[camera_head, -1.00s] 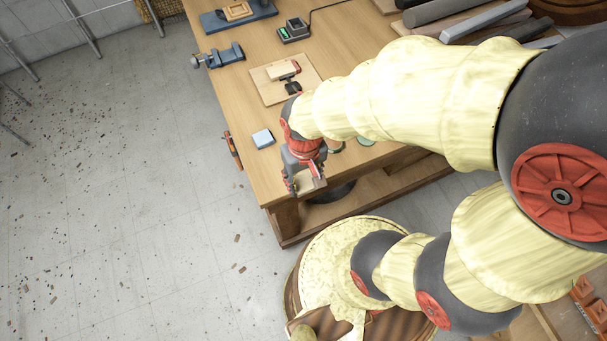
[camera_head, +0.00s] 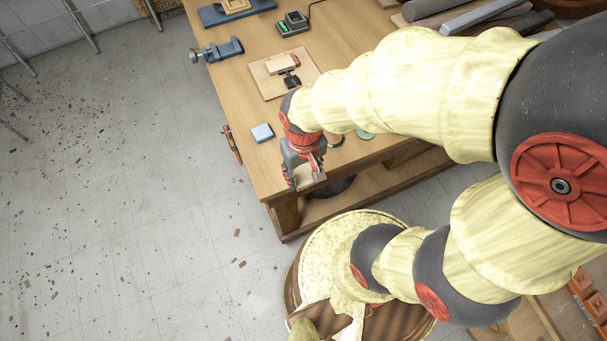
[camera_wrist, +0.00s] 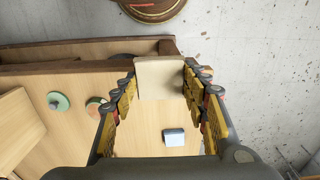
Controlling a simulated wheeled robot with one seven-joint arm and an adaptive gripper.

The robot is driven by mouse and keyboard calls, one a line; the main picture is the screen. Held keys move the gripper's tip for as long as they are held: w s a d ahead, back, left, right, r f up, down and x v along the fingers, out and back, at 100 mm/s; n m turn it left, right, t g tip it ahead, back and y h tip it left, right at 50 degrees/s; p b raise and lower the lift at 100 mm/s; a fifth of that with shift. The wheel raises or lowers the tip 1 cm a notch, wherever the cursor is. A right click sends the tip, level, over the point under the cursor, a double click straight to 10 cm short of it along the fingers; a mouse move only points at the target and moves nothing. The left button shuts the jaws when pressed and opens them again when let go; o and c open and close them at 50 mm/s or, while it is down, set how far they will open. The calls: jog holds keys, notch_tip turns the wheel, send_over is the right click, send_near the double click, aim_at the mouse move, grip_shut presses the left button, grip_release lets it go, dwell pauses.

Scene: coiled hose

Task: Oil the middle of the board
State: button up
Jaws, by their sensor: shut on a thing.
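The board, a pale square of wood (camera_head: 268,84), lies on the workbench (camera_head: 243,97) with a small cream, red and black thing on it. A pale wooden slab at the left of the wrist view (camera_wrist: 18,128) looks like this board. My gripper (camera_head: 305,184) is over the bench's near corner, away from the board. It also shows in the wrist view (camera_wrist: 160,88), its fingers closed around a flat beige block (camera_wrist: 160,78). I cannot tell whether the block touches the bench. No oil is clearly recognisable.
A light-blue block (camera_head: 262,132) lies near the gripper, close to the bench edge. Round tins, one green-topped (camera_wrist: 58,101), stand between gripper and board. A blue vise (camera_head: 222,50) and a charger (camera_head: 293,24) are farther back. Rods lie at the back right.

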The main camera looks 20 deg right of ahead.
jog(key=d, duration=0.1)
jog(key=d+f+m, duration=0.1)
jog(key=shift+s+d+f, duration=0.1)
jog(key=shift+d+f, duration=0.1)
jog(key=shift+d, duration=0.2)
jog(key=w+d+f+m, duration=0.1)
jog(key=w+d+m, duration=0.1)
jog(key=w+d, duration=0.2)
jog(key=w+d+m+b, duration=0.1)
jog(key=w+d+m, duration=0.1)
jog(key=w+d, duration=0.3)
jog(key=w+d+f+m, duration=0.1)
jog(key=w+d+m, duration=0.2)
jog(key=w+d, duration=0.2)
jog(key=shift+f, duration=0.3)
jog(key=shift+w+d+r+m+b, duration=0.1)
jog(key=shift+w+m+b, duration=0.15)
jog(key=shift+m, duration=0.25)
jog(key=shift+f+b, duration=2.2)
jog(key=shift+f, duration=0.65)
jog(key=shift+s+f, duration=0.1)
jog(key=shift+f, duration=0.45)
jog(key=shift+r, duration=0.1)
